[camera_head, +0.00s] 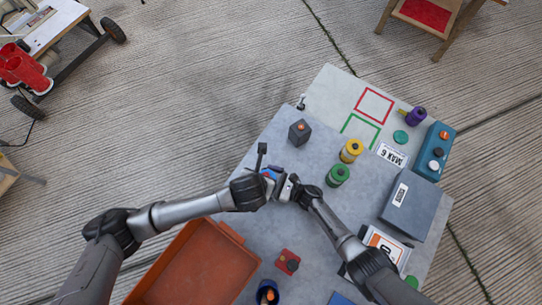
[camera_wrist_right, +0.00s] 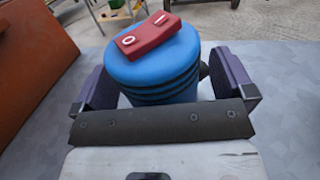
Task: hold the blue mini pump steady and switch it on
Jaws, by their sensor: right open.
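The blue mini pump (camera_wrist_right: 155,70) stands upright in the right wrist view, a blue cylinder with black ribs. A red rocker switch (camera_wrist_right: 147,36) marked O and I is on its top. My right gripper (camera_wrist_right: 166,80) is open, with its purple-padded fingers on either side of the pump. In the head view the pump (camera_head: 270,173) is a small blue patch, mostly hidden between my two hands. My right gripper (camera_head: 288,187) comes to it from the right. My left gripper (camera_head: 266,182) is close beside it from the left; its fingertips are unclear.
An orange bin (camera_head: 236,240) lies at the table's front left. A red box with a dark knob (camera_head: 288,262) and a dark blue cup (camera_head: 267,292) are in front. Yellow (camera_head: 351,150) and green (camera_head: 338,174) canisters, a dark cube (camera_head: 300,132) and a grey case (camera_head: 410,203) stand beyond.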

